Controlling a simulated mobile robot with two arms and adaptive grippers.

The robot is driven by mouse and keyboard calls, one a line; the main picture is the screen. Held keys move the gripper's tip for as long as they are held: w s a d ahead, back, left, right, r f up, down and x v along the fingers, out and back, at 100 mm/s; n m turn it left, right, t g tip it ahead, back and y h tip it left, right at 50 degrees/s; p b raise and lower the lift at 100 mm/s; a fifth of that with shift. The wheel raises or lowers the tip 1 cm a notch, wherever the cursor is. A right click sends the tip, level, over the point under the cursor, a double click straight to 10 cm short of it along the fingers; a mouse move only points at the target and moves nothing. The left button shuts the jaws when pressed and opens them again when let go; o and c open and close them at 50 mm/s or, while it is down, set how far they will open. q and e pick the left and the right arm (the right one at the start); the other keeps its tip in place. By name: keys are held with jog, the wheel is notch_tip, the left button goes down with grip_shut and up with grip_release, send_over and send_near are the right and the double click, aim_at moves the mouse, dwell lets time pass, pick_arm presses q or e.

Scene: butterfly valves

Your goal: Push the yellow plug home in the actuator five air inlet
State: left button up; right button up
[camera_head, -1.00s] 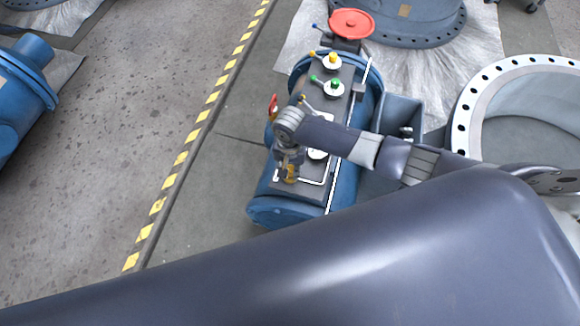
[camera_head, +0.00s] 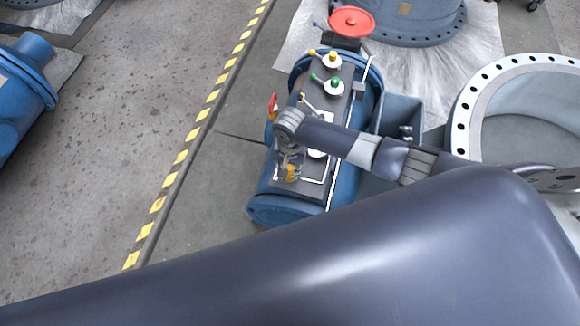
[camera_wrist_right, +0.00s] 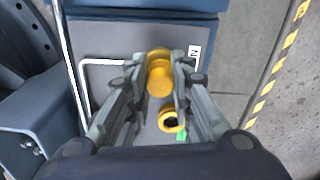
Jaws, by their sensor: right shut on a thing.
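The yellow plug (camera_wrist_right: 160,80) is between the two fingers of my right gripper (camera_wrist_right: 162,72), which is shut on it. A yellow round part (camera_wrist_right: 158,52) shows just beyond the plug, beside a white label (camera_wrist_right: 194,50) with a readable N. I cannot tell how deep the plug sits. A second yellow ring with a dark hole (camera_wrist_right: 170,120) lies nearer the wrist, beside a green mark. My left gripper is not in view.
The grey plate tops a blue cylinder (camera_head: 270,211). A white bent tube (camera_head: 318,182) runs close beside the gripper. Green-knobbed (camera_head: 335,84) and yellow-knobbed (camera_head: 333,58) valves and a red wheel (camera_head: 351,23) stand farther back. The floor left of the cylinder is clear.

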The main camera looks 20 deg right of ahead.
jog(key=shift+f, duration=0.4)
dwell(0.3)
jog(key=o, duration=1.3)
jog(key=shift+r, duration=0.15)
jog(key=shift+r+p, duration=3.7)
jog(key=shift+p, duration=0.5)
jog(key=shift+f, duration=0.1)
